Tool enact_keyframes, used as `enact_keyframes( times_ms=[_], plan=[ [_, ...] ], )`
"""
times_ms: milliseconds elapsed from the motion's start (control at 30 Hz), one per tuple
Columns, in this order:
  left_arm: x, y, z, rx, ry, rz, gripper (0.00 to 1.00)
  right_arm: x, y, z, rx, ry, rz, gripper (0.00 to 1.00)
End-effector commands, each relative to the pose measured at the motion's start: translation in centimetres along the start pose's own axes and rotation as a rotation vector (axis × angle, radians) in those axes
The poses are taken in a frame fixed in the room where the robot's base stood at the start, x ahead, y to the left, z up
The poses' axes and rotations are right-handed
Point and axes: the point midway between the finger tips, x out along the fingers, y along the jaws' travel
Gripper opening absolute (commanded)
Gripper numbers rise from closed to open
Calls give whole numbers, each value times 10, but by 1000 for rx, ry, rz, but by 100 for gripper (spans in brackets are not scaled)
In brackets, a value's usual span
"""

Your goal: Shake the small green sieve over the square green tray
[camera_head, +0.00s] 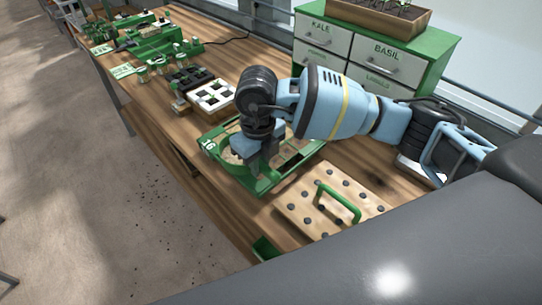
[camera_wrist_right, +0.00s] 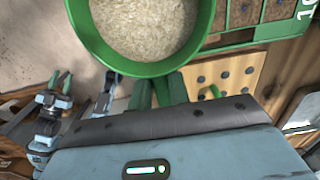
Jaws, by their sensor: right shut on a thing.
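My right gripper (camera_head: 262,165) is shut on the handle of the small green sieve (camera_wrist_right: 207,22). In the right wrist view the sieve is round and holds pale grains. The square green tray (camera_head: 262,187), marked 16, lies on the bench under my right gripper. Part of its green edge and dark soil cells show in the wrist view (camera_wrist_right: 268,37). The sieve is beside those cells in that view. My left gripper (camera_wrist_right: 48,125) seems to show small at the wrist view's lower left; its jaws are unclear.
A wooden board with dark pegs and a green handle (camera_head: 341,204) lies right of the tray. A white cell tray (camera_head: 212,96) lies beyond it. A green drawer cabinet (camera_head: 374,49) stands behind. Dark specks dot the floor at the left.

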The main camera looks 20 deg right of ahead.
Motion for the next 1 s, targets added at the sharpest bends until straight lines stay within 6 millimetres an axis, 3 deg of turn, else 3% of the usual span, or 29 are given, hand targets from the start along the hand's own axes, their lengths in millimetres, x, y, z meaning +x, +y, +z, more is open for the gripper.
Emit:
enact_keyframes(
  times_ms=[267,600,1000],
  plan=[
    [0,-1,-1,1,3,-2,36,-1,30,0,-3,-2,2,0],
    [0,-1,0,1,1,-2,36,-32,27,0,0,-1,1,0],
    [0,-1,0,1,1,-1,36,-41,27,0,0,-1,1,0]
  ],
)
